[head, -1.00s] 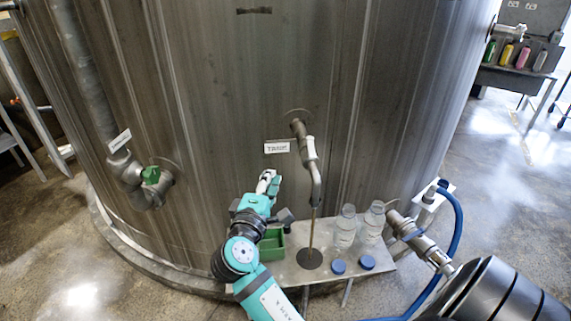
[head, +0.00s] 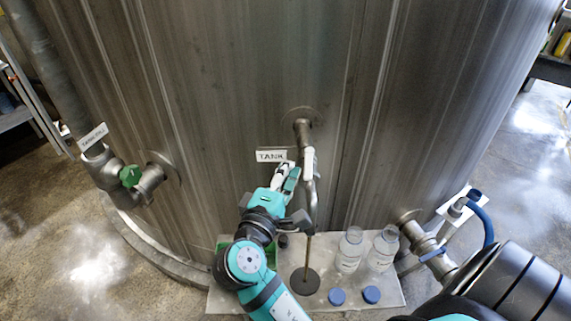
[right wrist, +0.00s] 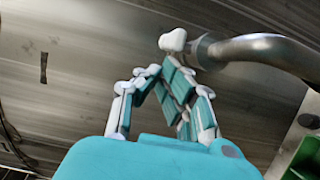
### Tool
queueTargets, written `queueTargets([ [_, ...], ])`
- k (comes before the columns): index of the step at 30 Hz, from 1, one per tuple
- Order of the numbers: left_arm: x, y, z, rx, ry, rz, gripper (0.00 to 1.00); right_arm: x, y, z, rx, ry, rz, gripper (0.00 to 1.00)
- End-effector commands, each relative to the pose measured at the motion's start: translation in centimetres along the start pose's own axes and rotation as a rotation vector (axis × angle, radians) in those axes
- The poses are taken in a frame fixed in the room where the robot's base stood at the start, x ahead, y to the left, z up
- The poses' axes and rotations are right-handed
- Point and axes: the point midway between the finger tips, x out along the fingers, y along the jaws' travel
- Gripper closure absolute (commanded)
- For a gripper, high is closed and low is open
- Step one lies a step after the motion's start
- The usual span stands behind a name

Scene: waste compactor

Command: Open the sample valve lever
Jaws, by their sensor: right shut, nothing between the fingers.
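The sample valve is a metal pipe (head: 303,130) coming out of the tank wall with a downward spout. Its white lever (head: 309,162) stands upright along the front of the valve. My right gripper (head: 286,170) is shut and empty, just left of the lever. In the right wrist view the fingertips (right wrist: 163,72) are close together, just below a white rounded end (right wrist: 174,40), likely the lever's, beside the curved pipe (right wrist: 255,50). I cannot tell if they touch. My left gripper is out of view.
A metal shelf (head: 385,296) below the valve holds two clear bottles (head: 350,252), two blue caps (head: 337,297), and a green tray partly hidden by my arm. A thin brown line runs from the spout to a dark disc (head: 305,281). A green-handled valve (head: 130,176) is at left.

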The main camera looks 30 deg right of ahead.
Motion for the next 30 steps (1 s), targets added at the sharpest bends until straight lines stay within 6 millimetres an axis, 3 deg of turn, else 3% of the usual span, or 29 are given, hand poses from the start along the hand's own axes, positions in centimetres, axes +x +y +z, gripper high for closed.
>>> queueTargets([
  [8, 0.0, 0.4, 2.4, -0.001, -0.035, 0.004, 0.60, -0.6, 0.0, 0.2, 0.001, -0.001, -0.002, 1.00],
  [14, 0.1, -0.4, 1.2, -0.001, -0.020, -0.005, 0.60, -0.5, 0.0, 0.2, 0.000, -0.001, -0.001, 1.00],
  [20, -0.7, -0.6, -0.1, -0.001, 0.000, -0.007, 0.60, -0.4, 0.1, 1.6, -0.003, 0.061, -0.001, 1.00],
  [30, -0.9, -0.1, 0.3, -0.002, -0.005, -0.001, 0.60, -0.4, 0.0, 2.5, 0.000, 0.073, 0.000, 1.00],
])
